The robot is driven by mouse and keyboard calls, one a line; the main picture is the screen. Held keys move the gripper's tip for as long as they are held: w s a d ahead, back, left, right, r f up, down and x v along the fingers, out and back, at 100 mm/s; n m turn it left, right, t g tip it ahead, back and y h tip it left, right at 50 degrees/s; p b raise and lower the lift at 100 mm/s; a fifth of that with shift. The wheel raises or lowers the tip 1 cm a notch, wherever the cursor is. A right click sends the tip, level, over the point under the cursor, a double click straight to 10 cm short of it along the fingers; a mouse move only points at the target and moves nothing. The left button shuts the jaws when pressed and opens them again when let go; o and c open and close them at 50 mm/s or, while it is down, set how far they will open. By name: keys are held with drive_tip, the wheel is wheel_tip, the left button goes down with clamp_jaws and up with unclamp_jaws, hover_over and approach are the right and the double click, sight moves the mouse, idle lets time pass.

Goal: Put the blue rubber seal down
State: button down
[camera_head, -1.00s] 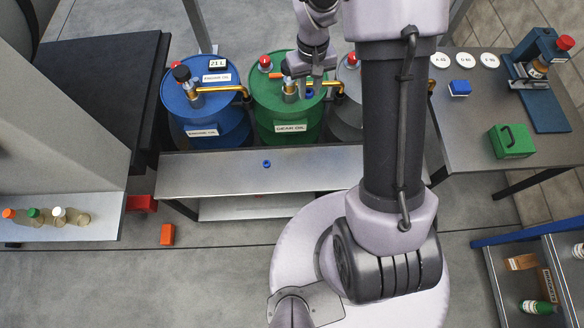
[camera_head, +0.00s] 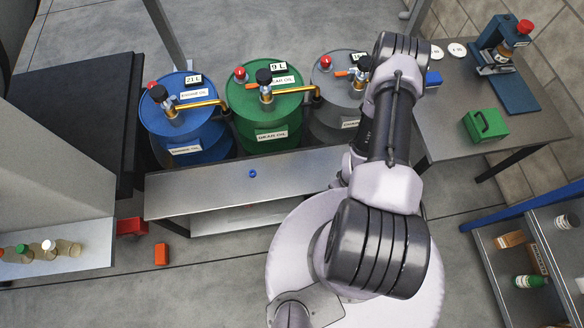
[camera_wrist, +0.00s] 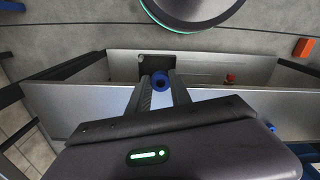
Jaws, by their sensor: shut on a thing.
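My gripper (camera_wrist: 160,84) is shut on a blue rubber seal (camera_wrist: 160,80), a small ring held between its fingertips in the wrist view. The steel bench (camera_wrist: 75,108) lies beyond the fingers there; I cannot tell how far the seal is above it. In the head view my arm hides the gripper and the held seal. The bench (camera_head: 200,198) shows there in front of the drums. A second small blue ring (camera_head: 252,173) lies on its top.
Blue (camera_head: 180,130), green (camera_head: 270,105) and grey (camera_head: 330,115) drums with taps stand behind the bench. A green box (camera_head: 486,125) and a blue press (camera_head: 510,85) stand on the right table. An orange block (camera_head: 162,254) lies on the floor. Most of the bench's left top is clear.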

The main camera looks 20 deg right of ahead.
drive_tip(key=b, duration=0.5)
hover_over(337, 162)
drive_tip(key=shift+f, duration=0.9)
wheel_tip(337, 162, down, 4)
drive_tip(key=shift+w+r+b, duration=0.1)
drive_tip(key=shift+r+b, duration=0.15)
drive_tip(key=shift+b, duration=0.65)
drive_tip(key=shift+r, duration=0.2)
drive_tip(key=shift+f, duration=0.15)
drive_tip(key=c, duration=1.2)
unclamp_jaws()
drive_tip(key=shift+o, duration=0.2)
